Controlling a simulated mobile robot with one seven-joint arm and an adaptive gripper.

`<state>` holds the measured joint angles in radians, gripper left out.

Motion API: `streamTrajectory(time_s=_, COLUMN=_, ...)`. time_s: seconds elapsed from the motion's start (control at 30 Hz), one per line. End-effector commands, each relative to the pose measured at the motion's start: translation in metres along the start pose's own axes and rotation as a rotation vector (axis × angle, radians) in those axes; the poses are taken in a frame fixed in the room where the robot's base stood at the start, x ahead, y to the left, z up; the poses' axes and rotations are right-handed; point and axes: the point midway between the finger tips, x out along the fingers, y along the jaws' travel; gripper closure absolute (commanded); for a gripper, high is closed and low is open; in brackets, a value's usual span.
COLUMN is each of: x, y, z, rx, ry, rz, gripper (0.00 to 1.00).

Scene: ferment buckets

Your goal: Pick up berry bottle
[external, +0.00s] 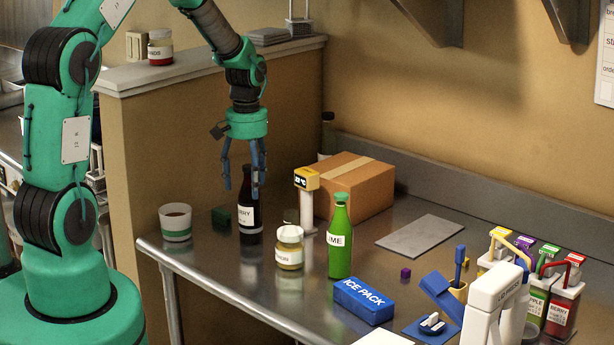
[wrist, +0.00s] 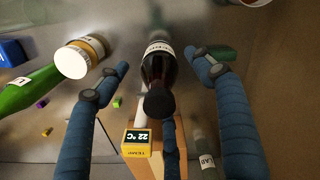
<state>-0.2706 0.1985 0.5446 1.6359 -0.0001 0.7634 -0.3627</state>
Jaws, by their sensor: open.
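The berry bottle (external: 249,217) is dark with a white label ending in "RRY". It stands upright on the metal table, near the partition end. My gripper (external: 244,190) points down over it with its blue fingers spread around the bottle's upper part. In the wrist view the berry bottle (wrist: 158,72) lies between the open fingers of my gripper (wrist: 158,62), with gaps to the left and right fingers. Whether the lower finger touches it, I cannot tell.
Close by stand a jar (external: 289,247), a green lime bottle (external: 340,237), a yellow-topped thermometer (external: 306,181), a cup (external: 175,222) and a cardboard box (external: 354,185). A blue ice pack (external: 364,300) lies in front. A grey plate (external: 419,238) lies at the back right.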

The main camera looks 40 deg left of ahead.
Motion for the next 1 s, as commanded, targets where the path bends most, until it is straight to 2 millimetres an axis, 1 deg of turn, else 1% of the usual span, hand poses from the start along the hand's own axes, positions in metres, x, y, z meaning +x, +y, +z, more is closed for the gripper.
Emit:
streamTrajectory(time_s=0.03, x=0.007, y=0.0, z=0.0, rx=0.0, ry=-0.001, rz=0.0, gripper=0.32)
streamTrajectory(time_s=0.1, x=0.015, y=0.0, z=0.0, rx=0.0, ry=0.0, rz=0.0, gripper=0.32)
streamTrajectory(time_s=0.2, x=0.021, y=0.0, z=0.0, rx=0.0, ry=-0.001, rz=0.0, gripper=0.32)
streamTrajectory(time_s=0.57, x=0.023, y=0.0, z=0.0, rx=0.0, ry=0.001, rz=0.0, gripper=0.32)
streamTrajectory(time_s=0.73, x=0.029, y=0.001, z=0.0, rx=0.0, ry=0.0, rz=0.0, gripper=0.32)
streamTrajectory(time_s=0.87, x=0.042, y=0.002, z=0.0, rx=0.0, ry=-0.001, rz=0.0, gripper=0.32)
streamTrajectory(time_s=1.0, x=0.059, y=0.003, z=-0.001, rx=0.0, ry=-0.001, rz=0.0, gripper=0.32)
